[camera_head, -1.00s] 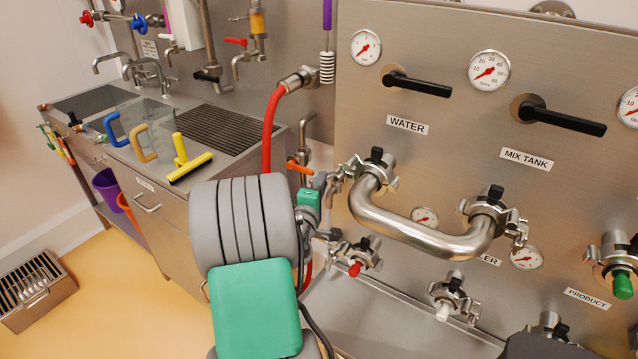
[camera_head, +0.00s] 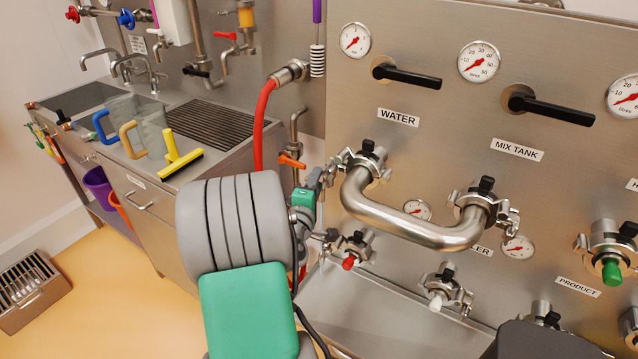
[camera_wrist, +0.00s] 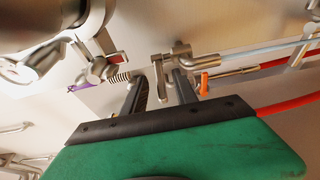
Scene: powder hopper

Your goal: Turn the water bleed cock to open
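The WATER label (camera_head: 398,117) is on the steel panel, above the left end of a U-shaped pipe (camera_head: 410,230). A small metal cock (camera_head: 331,170) stands at the left of that pipe end, partly hidden by my gripper. I take it to be the water bleed cock. In the wrist view its thin lever (camera_wrist: 159,88) stands between my fingers. My gripper (camera_wrist: 160,84) is open, with one dark finger on each side of the lever and gaps visible. I cannot tell whether a finger touches it. In the head view my gripper (camera_head: 318,182) is small and partly hidden.
An orange-handled tap (camera_head: 291,161) and a red hose (camera_head: 262,125) are close behind my gripper. A red-tipped valve (camera_head: 352,248) is below it. Black handles (camera_head: 410,76) and gauges (camera_head: 356,39) are higher on the panel. A sink counter (camera_head: 215,160) is at left.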

